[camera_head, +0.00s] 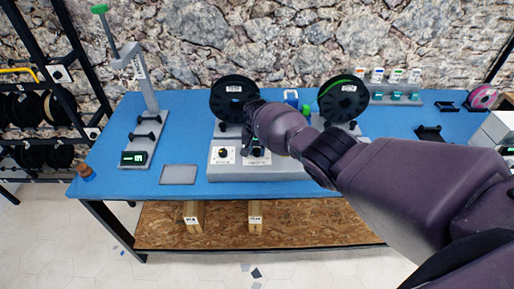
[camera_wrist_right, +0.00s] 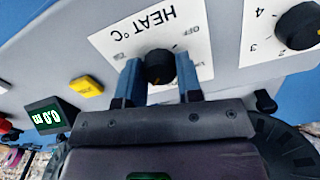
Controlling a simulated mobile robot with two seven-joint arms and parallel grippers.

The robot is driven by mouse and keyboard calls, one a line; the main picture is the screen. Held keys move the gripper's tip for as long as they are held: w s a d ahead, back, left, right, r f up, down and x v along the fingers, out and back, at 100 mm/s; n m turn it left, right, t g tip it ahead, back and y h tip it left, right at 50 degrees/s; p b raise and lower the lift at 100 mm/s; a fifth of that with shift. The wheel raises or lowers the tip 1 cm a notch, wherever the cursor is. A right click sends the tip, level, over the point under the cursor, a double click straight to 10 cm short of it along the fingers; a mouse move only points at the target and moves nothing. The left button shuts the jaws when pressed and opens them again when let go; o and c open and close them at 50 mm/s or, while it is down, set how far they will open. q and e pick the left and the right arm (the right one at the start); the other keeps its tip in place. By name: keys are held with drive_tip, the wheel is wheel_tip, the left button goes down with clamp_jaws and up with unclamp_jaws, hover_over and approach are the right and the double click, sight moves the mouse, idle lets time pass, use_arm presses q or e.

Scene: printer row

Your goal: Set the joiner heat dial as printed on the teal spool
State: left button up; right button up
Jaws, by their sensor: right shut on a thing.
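The joiner is a grey machine (camera_head: 235,172) on the blue table. Its heat dial (camera_wrist_right: 160,66) is a black knob on a white plate marked "HEAT °C" and "OFF", upside down in the wrist view. My right gripper (camera_wrist_right: 160,88) is shut on this dial, one blue-grey finger on each side. In the head view my right gripper (camera_head: 257,143) and arm cover most of the dial. Two dark spools stand above the joiner: a black one (camera_head: 234,101) and one with a green edge (camera_head: 343,99). Their labels are too small to read. My left gripper is out of view.
A second numbered dial (camera_wrist_right: 299,27) sits beside the heat dial. A yellow button (camera_wrist_right: 86,86) and a display reading 0.0 m (camera_wrist_right: 52,118) are on the other side. A grey stand (camera_head: 140,130) and flat pad (camera_head: 179,175) lie left; a pink spool (camera_head: 482,97) is far right.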

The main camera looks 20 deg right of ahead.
drive_tip(key=shift+m, duration=1)
drive_tip(key=o, duration=0.9)
drive_tip(key=shift+r, duration=0.15)
